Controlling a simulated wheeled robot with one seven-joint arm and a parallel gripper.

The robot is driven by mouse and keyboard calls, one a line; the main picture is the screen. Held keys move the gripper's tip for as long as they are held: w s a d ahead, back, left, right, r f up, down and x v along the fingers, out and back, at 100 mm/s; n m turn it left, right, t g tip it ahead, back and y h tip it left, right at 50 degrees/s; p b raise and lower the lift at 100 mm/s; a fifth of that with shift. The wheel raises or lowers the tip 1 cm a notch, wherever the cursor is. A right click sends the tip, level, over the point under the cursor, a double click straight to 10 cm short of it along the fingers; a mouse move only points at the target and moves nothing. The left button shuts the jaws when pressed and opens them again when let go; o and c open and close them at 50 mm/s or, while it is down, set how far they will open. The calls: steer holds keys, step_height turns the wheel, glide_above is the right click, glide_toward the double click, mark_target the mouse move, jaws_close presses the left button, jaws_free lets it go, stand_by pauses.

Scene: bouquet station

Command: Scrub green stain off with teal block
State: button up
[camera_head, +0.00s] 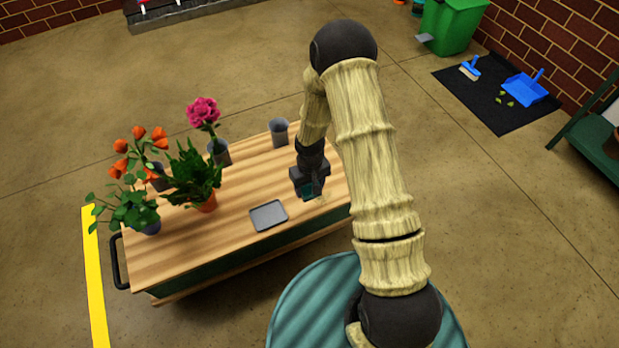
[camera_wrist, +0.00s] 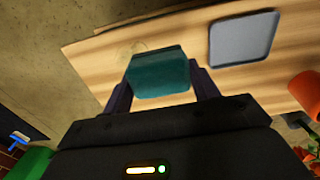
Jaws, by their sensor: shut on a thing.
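My gripper (camera_head: 309,187) is over the right part of the wooden table top. It is shut on the teal block (camera_wrist: 158,74), which sits between the two dark fingers in the wrist view. The block is close to the wood, but I cannot tell whether it touches it. A faint greenish mark (camera_wrist: 130,48) shows on the wood just beyond the block in the wrist view, near the table's edge. The block and fingers may hide part of this stain. In the head view my gripper covers most of that spot.
A grey tray (camera_head: 268,215) lies left of my gripper. A grey cup (camera_head: 279,133) stands at the back edge. Potted plants (camera_head: 205,201) and a vase with pink flowers (camera_head: 218,152) fill the table's left part. A green bin (camera_head: 452,25) stands on the floor beyond.

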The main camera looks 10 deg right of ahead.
steer(key=shift+r+p, duration=0.55)
steer(key=shift+r, duration=0.35)
steer(key=shift+w, duration=0.1)
